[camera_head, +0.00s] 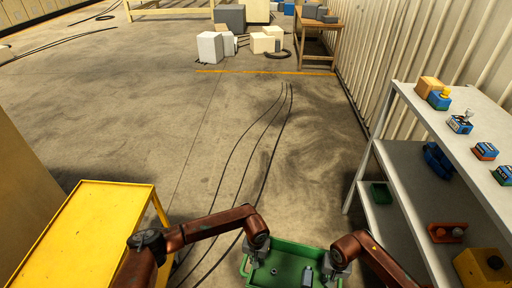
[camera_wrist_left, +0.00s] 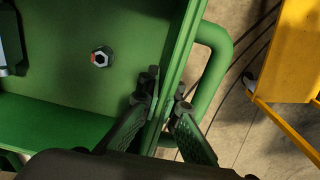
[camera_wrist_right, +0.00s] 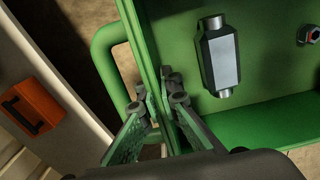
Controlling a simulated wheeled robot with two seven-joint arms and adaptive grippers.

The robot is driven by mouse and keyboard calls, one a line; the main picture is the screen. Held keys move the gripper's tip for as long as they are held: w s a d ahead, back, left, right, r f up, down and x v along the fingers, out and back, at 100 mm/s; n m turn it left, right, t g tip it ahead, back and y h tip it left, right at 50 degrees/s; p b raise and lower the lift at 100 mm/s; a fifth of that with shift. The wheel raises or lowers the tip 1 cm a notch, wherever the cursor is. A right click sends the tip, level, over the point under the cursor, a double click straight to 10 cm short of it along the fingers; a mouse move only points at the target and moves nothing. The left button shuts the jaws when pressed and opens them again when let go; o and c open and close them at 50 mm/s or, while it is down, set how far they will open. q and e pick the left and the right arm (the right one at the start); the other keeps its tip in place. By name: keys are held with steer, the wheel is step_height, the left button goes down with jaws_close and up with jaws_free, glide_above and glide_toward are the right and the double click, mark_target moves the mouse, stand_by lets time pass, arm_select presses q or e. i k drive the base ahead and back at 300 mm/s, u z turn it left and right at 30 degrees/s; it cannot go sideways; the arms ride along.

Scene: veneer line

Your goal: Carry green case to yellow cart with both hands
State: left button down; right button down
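The green case (camera_head: 288,262) is an open tray at the bottom middle of the head view, held in front of me between my two grippers. A grey metal part (camera_wrist_right: 218,58) and a hex nut (camera_wrist_left: 101,57) lie inside it. My left gripper (camera_wrist_left: 162,100) has its fingers on both sides of the case's side wall, beside the loop handle. My right gripper (camera_wrist_right: 172,98) likewise straddles the opposite wall, beside that side's handle. The yellow cart (camera_head: 88,235) stands at the lower left in the head view; its visible top is empty. It also shows in the left wrist view (camera_wrist_left: 290,50).
A grey shelf unit (camera_head: 420,185) with several small blue and orange items stands close on the right, along the corrugated wall. Boxes (camera_head: 212,46) and a wooden table (camera_head: 320,28) are far ahead. Cables run along the floor (camera_head: 240,140); the middle floor is otherwise clear.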

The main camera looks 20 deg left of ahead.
mark_target(82, 242)
steer(key=i, duration=1.95)
steer(key=u, duration=3.45)
